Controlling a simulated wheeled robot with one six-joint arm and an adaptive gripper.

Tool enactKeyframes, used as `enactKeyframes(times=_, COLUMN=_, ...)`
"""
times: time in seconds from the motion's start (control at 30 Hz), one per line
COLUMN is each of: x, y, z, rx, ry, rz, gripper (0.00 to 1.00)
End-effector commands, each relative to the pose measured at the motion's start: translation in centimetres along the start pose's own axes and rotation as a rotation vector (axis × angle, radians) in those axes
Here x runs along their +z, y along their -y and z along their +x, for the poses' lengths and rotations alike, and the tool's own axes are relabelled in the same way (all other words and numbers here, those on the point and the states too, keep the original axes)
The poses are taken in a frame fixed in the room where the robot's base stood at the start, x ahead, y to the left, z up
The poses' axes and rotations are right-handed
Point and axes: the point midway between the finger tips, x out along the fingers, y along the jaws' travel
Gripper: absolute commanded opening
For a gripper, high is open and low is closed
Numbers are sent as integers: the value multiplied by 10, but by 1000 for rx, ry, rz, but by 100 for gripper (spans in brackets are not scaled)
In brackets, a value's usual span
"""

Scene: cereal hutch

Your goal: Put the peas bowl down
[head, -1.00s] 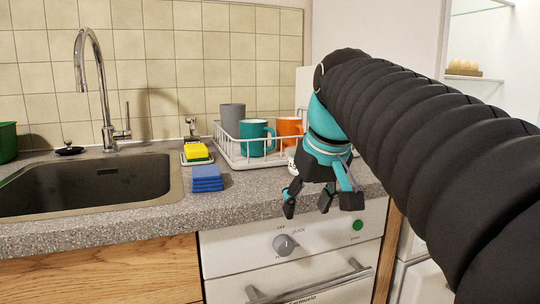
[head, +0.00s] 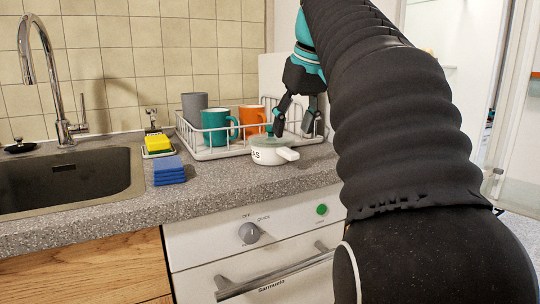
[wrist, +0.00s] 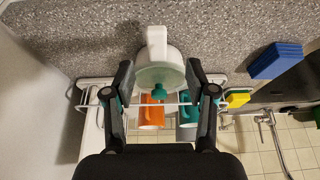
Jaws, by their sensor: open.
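My gripper (head: 294,122) is open and empty, just above the bowl. Its fingers (wrist: 160,74) are spread on either side of the lid, and I cannot tell whether they touch it.
The white dish rack (head: 215,153) holds a grey cup (head: 194,105), a teal mug (head: 216,124) and an orange mug (head: 250,119). Blue cloths (head: 168,170) and a yellow-green sponge (head: 157,145) lie left, beside the sink (head: 70,185). The counter between cloths and bowl is clear.

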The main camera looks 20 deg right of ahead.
Motion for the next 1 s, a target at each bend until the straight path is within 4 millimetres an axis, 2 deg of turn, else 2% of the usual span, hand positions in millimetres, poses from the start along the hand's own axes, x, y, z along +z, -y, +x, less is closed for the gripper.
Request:
enactKeyframes(times=0.03, x=1, y=0, z=11, rx=-1, ry=1, rz=0, gripper=56)
enactKeyframes(times=0.1, x=1, y=0, z=20, rx=-1, ry=1, rz=0, gripper=56)
enactKeyframes(times=0.37, x=1, y=-1, z=35, rx=1, ry=0, rz=1, gripper=56)
enactKeyframes(times=0.7, x=1, y=-3, z=78, rx=1, ry=1, rz=0, gripper=56)
enactKeyframes(times=1.0, x=1, y=-4, z=82, rx=1, ry=-1, rz=0, gripper=56)
